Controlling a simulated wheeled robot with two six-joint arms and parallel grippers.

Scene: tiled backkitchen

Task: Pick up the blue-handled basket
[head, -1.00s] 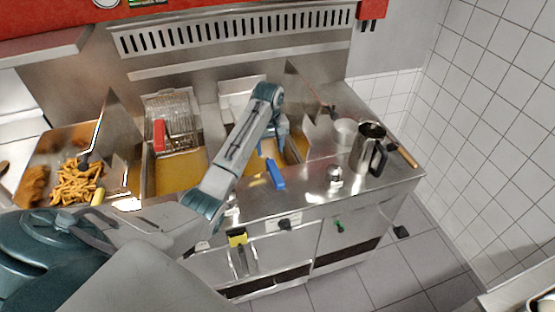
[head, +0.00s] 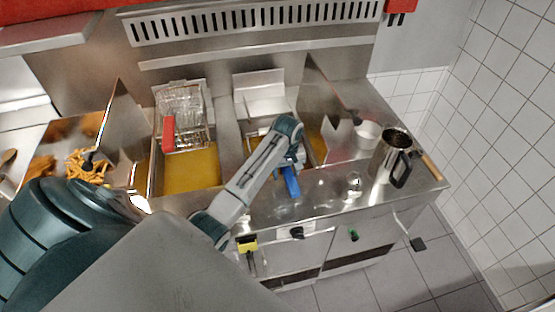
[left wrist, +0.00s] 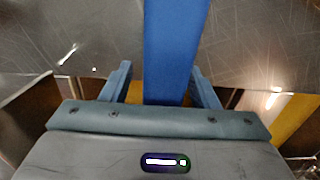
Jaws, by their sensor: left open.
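The blue handle (head: 291,181) of the basket sticks out over the front edge of the right fryer vat. The rest of that basket is hidden behind my arm in the head view. My left gripper (head: 290,160) is right at the handle, pointing down. My right gripper is not in view.
A red-handled basket (head: 168,132) hangs over the left vat of yellow oil (head: 190,170). Fries (head: 88,165) lie in a tray at left. A steel jug (head: 390,155), a white cup (head: 367,134) and a small steel shaker (head: 353,186) stand on the right counter.

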